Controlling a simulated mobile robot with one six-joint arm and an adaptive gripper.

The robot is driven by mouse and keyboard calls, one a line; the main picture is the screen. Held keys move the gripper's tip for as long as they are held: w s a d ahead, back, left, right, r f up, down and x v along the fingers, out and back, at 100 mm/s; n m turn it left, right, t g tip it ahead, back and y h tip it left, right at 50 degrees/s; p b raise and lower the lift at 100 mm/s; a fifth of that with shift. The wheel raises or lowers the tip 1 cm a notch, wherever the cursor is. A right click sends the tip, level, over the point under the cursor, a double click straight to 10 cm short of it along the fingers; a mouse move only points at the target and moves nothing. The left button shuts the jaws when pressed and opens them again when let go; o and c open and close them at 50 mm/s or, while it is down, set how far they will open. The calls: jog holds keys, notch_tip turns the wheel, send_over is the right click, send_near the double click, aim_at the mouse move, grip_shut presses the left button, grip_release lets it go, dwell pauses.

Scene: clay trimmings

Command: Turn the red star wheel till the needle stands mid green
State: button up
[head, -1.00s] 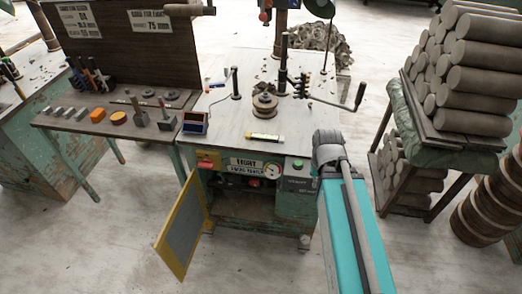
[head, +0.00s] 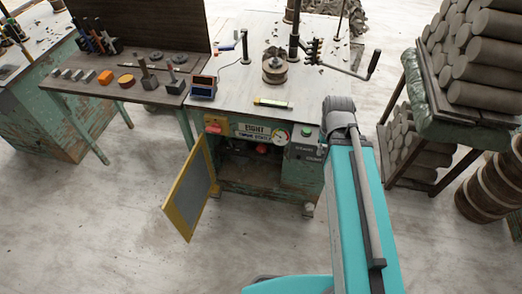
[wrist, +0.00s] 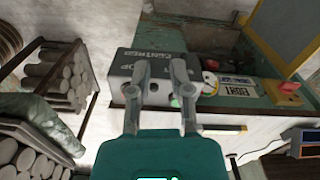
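A small red part (head: 262,149), perhaps the red star wheel, shows inside the open front of the green cabinet (head: 316,178); its shape is too small to tell. The round white gauge (head: 281,136) sits on the cabinet front, right of the EIGHT label. It also shows in the wrist view (wrist: 209,78), but its needle cannot be read there. My gripper (wrist: 160,68) is open and empty, its two fingers apart in front of the grey control box (wrist: 125,64). The gauge lies right of the fingers in the wrist view. In the head view my arm hides the gripper.
A yellow-framed door (head: 188,192) stands open at the cabinet's left. A red handle or switch (head: 214,128) and a green button (head: 306,131) are on the front. A rack of clay rolls (head: 410,140) stands at right.

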jog(key=shift+o, duration=1.1)
jog(key=shift+f+b, duration=0.35)
jog(key=shift+f, duration=0.15)
jog(key=o, duration=0.6)
notch_tip(320, 180, down, 4)
jog(key=b, duration=0.3)
jog(key=shift+w+r+b, duration=0.1)
jog(key=shift+r+b, duration=0.05)
jog(key=shift+b, duration=0.2)
jog(key=shift+o, duration=0.2)
jog(key=w+f+n+t+h+b, duration=0.1)
jog(key=w+f+b, duration=0.1)
jog(key=f+b, duration=2.1)
jog(key=w+f+n+b, duration=0.1)
jog(key=w+f+b, duration=0.1)
jog(key=f+b, duration=2.1)
jog(key=n+t+h+b, duration=0.2)
jog(key=n+t+b, duration=0.7)
jog(key=n+t, duration=1.5)
send_near(261, 149)
jog(key=s+r+n+g, duration=0.4)
jog(key=r+n+g, duration=0.2)
jog(key=n+g, duration=0.1)
jog(key=shift+s+a+f, duration=0.15)
jog(key=shift+s+a, duration=0.05)
jog(key=shift+a, duration=0.25)
jog(key=shift+w, duration=0.1)
